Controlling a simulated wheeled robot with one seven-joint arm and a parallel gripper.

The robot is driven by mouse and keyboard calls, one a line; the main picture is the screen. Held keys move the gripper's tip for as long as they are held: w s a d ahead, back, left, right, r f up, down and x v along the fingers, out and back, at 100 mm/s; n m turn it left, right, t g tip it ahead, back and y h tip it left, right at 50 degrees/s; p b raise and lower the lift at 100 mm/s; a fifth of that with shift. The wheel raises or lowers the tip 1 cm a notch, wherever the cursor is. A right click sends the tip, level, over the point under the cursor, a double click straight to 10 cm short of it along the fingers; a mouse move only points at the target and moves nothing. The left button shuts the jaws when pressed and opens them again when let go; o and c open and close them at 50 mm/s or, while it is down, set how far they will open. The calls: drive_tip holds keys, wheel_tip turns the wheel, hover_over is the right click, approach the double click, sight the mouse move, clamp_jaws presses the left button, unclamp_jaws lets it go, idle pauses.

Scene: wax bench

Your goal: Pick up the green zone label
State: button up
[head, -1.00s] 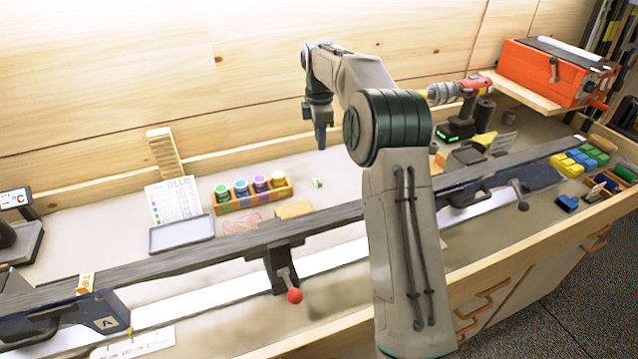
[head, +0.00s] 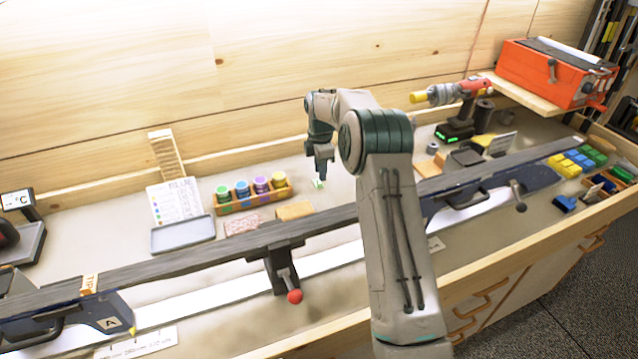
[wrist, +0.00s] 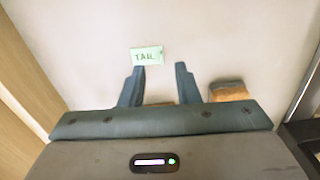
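The green zone label (wrist: 146,55) is a small pale green card reading "TAIL". It lies on the bench top, and in the head view it is a small green patch (head: 318,185) right of the jar rack, just under my gripper. My gripper (wrist: 160,72) is open and empty, its two dark fingers apart. In the wrist view the label is just beyond the left fingertip, left of the middle of the gap. In the head view my gripper (head: 322,178) points down at the label. I cannot tell the height left between them.
A wooden rack (head: 252,201) with several coloured jars stands left of the label. A tan block (head: 294,210) lies in front of it. A long dark rail (head: 200,252) crosses the bench nearer me. The bench right of the label looks clear.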

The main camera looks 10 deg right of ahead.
sight(321, 183)
wheel_tip(321, 183, down, 4)
drive_tip(key=shift+d+f+p, duration=0.1)
drive_tip(key=shift+p, duration=0.45)
clamp_jaws()
